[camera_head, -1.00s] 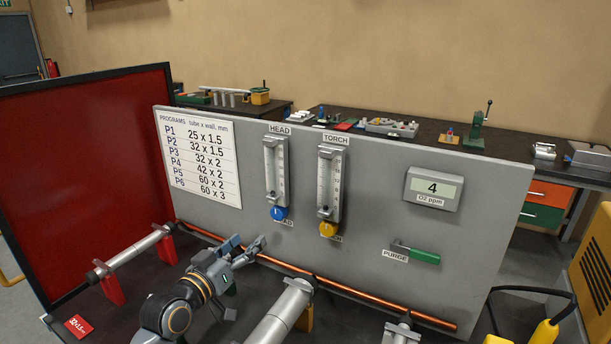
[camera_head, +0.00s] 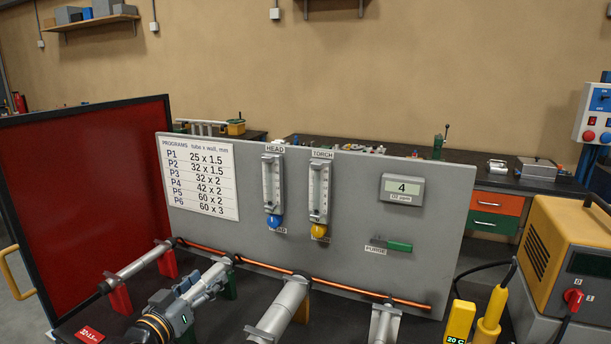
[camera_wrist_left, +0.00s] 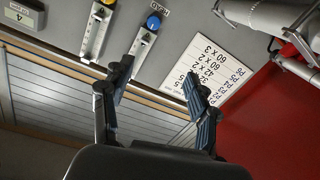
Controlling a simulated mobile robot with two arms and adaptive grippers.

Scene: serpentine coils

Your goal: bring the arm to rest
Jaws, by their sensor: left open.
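My left gripper (camera_head: 196,287) is low at the left front of the grey panel (camera_head: 345,210), above the dark bench. It is close to a grey tube on a green support (camera_head: 230,286), partly hidden by it; I cannot tell whether they touch. In the left wrist view the two fingers of my left gripper (camera_wrist_left: 158,88) are spread apart with nothing between them. The panel's program chart (camera_wrist_left: 205,75) and the blue knob (camera_wrist_left: 153,22) show beyond the fingers, upside down. My right gripper is not in view.
A copper pipe (camera_head: 330,284) runs along the panel's foot. Grey tubes stand on red (camera_head: 120,300) and other supports in front. A red screen (camera_head: 90,190) stands at left. A yellow machine (camera_head: 560,255) and a yellow handheld tool (camera_head: 490,318) are at right.

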